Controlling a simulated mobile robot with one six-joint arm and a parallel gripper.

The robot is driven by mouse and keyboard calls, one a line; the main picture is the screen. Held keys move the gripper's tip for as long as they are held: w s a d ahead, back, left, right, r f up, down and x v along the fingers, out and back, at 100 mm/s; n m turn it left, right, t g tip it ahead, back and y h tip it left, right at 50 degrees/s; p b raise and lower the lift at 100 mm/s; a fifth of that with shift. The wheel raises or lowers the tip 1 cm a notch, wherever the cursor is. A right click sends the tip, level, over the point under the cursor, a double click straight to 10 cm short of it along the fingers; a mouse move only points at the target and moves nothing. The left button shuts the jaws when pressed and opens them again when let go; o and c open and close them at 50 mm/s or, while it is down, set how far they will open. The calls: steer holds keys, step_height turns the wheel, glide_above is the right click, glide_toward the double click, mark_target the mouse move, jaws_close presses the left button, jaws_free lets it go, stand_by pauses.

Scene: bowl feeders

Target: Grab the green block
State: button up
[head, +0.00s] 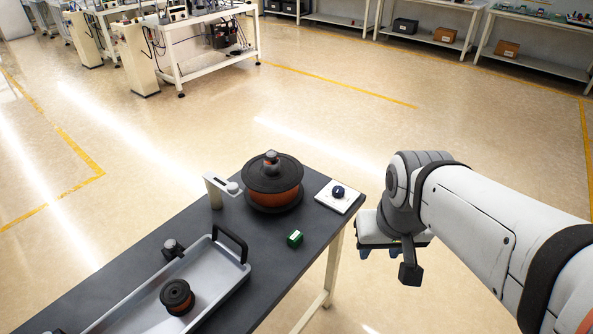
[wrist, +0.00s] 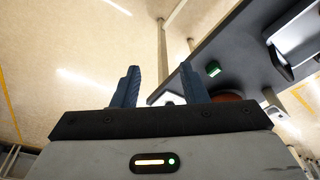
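The small green block (head: 295,238) lies on the dark table top (head: 262,270), near its right edge, in the head view. In the wrist view the green block (wrist: 213,69) shows beyond and to the right of my fingers. My gripper (wrist: 158,85) is open, with its two dark blue fingers apart and nothing between them. In the head view my gripper (head: 378,252) is off the table's right side, apart from the block, and partly hidden by my wrist.
A bowl feeder (head: 272,185) with an orange band stands behind the block. A white plate with a dark blue knob (head: 338,192) sits at the table corner. A grey tray (head: 215,262) holds a small black and orange spool (head: 177,297). Floor right of the table is clear.

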steer(key=shift+o, duration=0.8)
steer(key=shift+w, duration=0.25)
steer(key=shift+o, duration=0.5)
steer(key=w+a+f+m+g+b, duration=0.1)
steer(key=w+a+f+m+b, duration=0.1)
steer(key=w+a, duration=0.3)
steer(key=w+f+m, duration=0.1)
steer(key=w, duration=0.3)
steer(key=m+g+b, duration=0.2)
steer(key=m, duration=0.3)
glide_above(295, 235)
steer(key=w, duration=0.1)
steer(key=f, duration=1)
steer(key=shift+w+d+f, duration=0.15)
steer(key=shift+d+f, duration=0.05)
steer(key=shift+d, duration=0.05)
steer(key=f, duration=0.2)
steer(key=s+f, duration=0.1)
steer(key=f, duration=0.4)
steer(key=shift+s+a, duration=0.15)
steer(key=shift+a, duration=0.1)
steer(key=shift+f, duration=0.35)
steer(key=c, duration=1)
